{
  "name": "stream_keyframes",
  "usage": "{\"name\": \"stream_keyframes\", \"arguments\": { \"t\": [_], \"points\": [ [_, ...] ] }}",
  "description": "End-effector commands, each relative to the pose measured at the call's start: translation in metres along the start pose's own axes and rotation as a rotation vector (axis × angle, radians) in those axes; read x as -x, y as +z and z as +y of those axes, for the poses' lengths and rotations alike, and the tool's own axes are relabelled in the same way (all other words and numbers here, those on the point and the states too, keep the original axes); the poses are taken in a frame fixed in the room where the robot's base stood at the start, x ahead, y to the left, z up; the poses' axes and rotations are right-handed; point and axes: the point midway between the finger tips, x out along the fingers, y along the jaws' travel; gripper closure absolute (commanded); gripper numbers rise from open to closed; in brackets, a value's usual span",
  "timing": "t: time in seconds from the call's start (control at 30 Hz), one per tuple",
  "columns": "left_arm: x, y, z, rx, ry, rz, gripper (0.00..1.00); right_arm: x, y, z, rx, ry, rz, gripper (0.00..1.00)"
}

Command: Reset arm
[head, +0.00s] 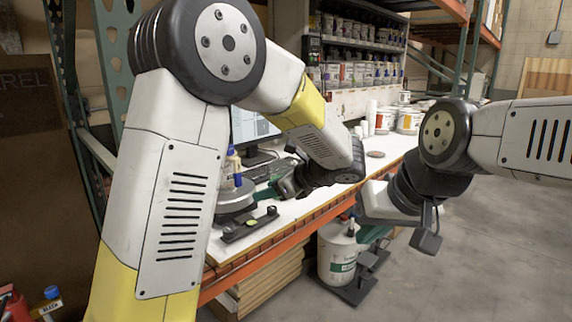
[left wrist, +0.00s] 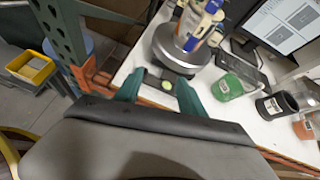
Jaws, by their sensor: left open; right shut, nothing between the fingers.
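My left arm bends over the table in the head view. Its teal-fingered gripper (head: 272,190) is above the table beside a round grey device (head: 236,197), partly hidden by my forearm. In the left wrist view my left gripper (left wrist: 159,80) is open and empty. Its fingers point at the table edge, near a black base with a green dot (left wrist: 167,85). My right arm comes in from the right in the head view. Its gripper (head: 372,240) is shut and empty, hanging in front of the table's edge beside a white bucket (head: 338,252); its fingertips are partly hidden.
The white table (head: 295,208) holds a monitor (head: 252,128), a keyboard and white tubs (head: 407,120). The left wrist view shows a green cup (left wrist: 227,88) and a black cup (left wrist: 275,105). A rack of cans (head: 362,72) stands behind. Open floor (head: 480,220) lies at right.

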Motion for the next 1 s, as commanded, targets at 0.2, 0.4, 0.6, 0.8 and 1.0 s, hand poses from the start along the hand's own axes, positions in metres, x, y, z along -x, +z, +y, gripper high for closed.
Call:
{"name": "stream_keyframes", "arguments": {
  "t": [0.2, 0.4, 0.6, 0.8, 1.0],
  "points": [
    [-0.012, 0.016, 0.048, 0.219, 0.093, 0.140, 0.53, 0.000, 0.000, 0.000, 0.000, 0.000, 0.000, 1.00],
    [-0.013, 0.027, 0.112, 0.554, 0.224, 0.322, 0.53, 0.000, 0.000, 0.000, 0.000, 0.000, 0.000, 1.00],
    [0.009, 0.028, 0.184, 1.087, 0.408, 0.561, 0.53, 0.000, 0.000, 0.000, 0.000, 0.000, 0.000, 1.00],
    [0.044, 0.025, 0.227, 1.636, 0.571, 0.768, 0.53, 0.000, 0.000, 0.000, 0.000, 0.000, 0.000, 1.00],
    [0.070, 0.026, 0.242, 2.015, 0.671, 0.904, 0.53, 0.000, 0.000, 0.000, 0.000, 0.000, 0.000, 1.00]
  ]
}}
